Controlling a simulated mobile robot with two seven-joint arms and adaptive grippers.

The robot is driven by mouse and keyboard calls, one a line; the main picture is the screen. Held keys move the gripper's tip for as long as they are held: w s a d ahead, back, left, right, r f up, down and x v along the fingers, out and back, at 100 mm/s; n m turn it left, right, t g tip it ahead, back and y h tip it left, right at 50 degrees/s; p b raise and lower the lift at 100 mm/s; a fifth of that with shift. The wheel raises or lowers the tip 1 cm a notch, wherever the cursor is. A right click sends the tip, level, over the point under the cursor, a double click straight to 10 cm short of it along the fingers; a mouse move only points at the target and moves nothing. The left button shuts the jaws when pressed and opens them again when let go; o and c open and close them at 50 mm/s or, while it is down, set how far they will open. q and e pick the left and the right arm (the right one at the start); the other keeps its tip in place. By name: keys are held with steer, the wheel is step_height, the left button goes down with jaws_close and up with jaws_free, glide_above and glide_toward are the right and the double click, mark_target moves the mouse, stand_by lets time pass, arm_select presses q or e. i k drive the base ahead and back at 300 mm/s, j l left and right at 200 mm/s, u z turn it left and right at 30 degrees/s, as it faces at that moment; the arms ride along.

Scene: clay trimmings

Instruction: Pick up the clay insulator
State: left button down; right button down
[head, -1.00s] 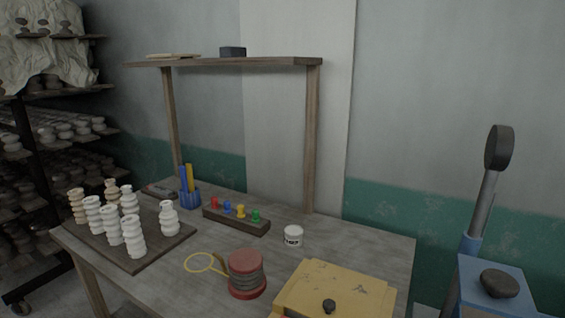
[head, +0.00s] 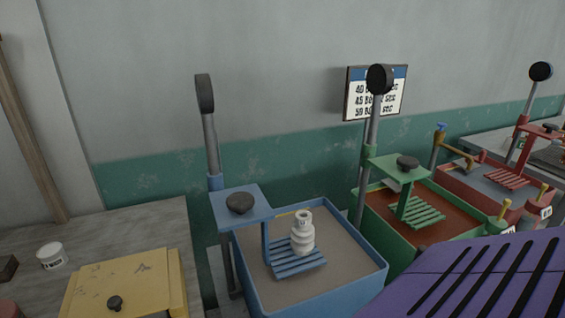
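A white ribbed clay insulator (head: 302,234) stands upright on a blue slatted rack (head: 297,262) in the blue tub (head: 262,292) in the head view. The blue rack hangs from a bracket with a black knob (head: 240,203). No part of either gripper shows in the head view, so I cannot see their state.
A green-framed tub (head: 408,232) and a red tub (head: 478,190) stand to the right, with upright levers. A purple slotted surface (head: 470,285) blocks the lower right. A yellow box (head: 128,288) and white jar (head: 51,256) sit on the table at left. A sign (head: 392,98) hangs behind.

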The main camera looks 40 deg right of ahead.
mark_target(302, 235)
steer(key=z, duration=1.1)
